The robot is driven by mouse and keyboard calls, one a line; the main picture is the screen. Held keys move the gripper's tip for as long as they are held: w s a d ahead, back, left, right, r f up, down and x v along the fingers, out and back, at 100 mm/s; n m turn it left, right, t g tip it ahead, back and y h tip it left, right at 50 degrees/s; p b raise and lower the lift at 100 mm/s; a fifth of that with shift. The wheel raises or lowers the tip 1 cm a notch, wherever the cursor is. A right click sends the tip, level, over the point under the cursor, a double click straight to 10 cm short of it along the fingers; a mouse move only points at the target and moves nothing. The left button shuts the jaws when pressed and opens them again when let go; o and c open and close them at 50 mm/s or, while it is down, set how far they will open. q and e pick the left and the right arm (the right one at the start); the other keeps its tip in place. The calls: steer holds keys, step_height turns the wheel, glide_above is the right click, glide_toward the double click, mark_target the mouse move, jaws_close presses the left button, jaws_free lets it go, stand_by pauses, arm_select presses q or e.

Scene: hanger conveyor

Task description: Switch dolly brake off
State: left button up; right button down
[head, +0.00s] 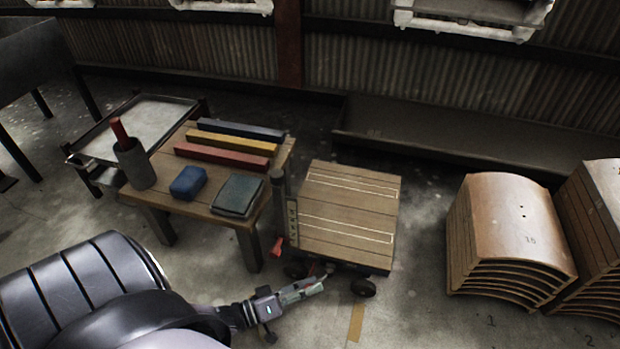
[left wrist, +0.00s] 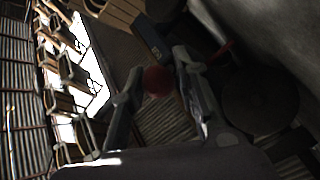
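The dolly (head: 345,222) has a wooden plank top and dark wheels and stands on the floor in the middle of the head view. A red lever (head: 278,246), likely the brake, sticks out at its near left corner, below a dark post. My left gripper (head: 315,286) is low at the dolly's near side, right of and nearer than the lever. In the left wrist view, its fingers (left wrist: 157,78) are apart, with a round red knob (left wrist: 158,82) showing between them; contact cannot be told. Another red piece (left wrist: 221,51) shows to the right. My right gripper is out of view.
A wooden table (head: 205,162) with colored bars, a blue block, a book and a cylinder stands close left of the dolly. Stacks of curved wooden panels (head: 512,228) stand to the right. Bare floor lies between them and the dolly.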

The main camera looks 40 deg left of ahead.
arm_select(q)
steer(key=o, duration=0.4)
steer(key=shift+c, duration=0.2)
steer(key=v, duration=1.2)
